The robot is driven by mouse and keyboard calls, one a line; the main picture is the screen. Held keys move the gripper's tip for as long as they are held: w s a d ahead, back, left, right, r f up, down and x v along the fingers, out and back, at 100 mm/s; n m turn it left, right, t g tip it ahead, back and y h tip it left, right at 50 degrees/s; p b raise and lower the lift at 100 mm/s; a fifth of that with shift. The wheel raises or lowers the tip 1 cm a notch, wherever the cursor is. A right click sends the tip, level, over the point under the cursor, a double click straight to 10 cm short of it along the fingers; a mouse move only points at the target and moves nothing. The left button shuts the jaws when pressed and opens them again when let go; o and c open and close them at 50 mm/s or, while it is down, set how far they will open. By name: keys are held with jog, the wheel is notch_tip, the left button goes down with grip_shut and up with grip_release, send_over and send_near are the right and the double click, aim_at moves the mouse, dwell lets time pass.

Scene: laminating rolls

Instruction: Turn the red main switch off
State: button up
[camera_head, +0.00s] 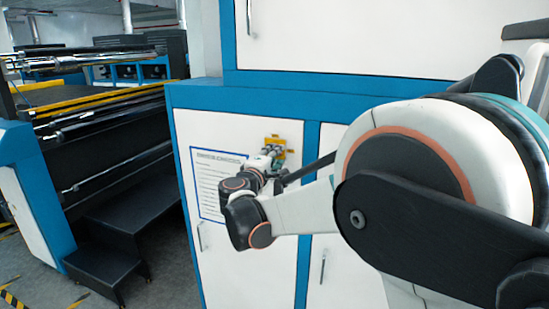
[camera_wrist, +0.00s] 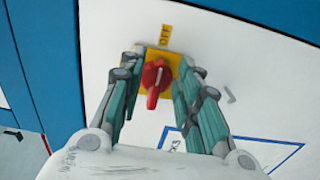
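The red main switch (camera_wrist: 153,82) is a rotary knob on a yellow plate (camera_wrist: 173,62), with a yellow label reading OFF (camera_wrist: 166,36) beside the plate. In the wrist view the knob's handle points down toward my gripper. My gripper (camera_wrist: 160,68) is open, with one finger on each side of the knob. Whether the fingers touch the knob cannot be told. In the head view the yellow plate (camera_head: 276,147) shows on the white cabinet door, and my gripper (camera_head: 270,152) is in front of it, hiding the knob.
A blue-framed white cabinet (camera_head: 260,250) carries the switch, with a printed notice (camera_head: 208,170) beside it. Door handles (camera_head: 199,237) stick out lower down. Dark steps (camera_head: 115,240) and a roller machine (camera_head: 90,120) stand at left. Some grey floor (camera_head: 170,275) is clear.

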jog(key=v, duration=1.2)
jog(key=shift+d, duration=0.1)
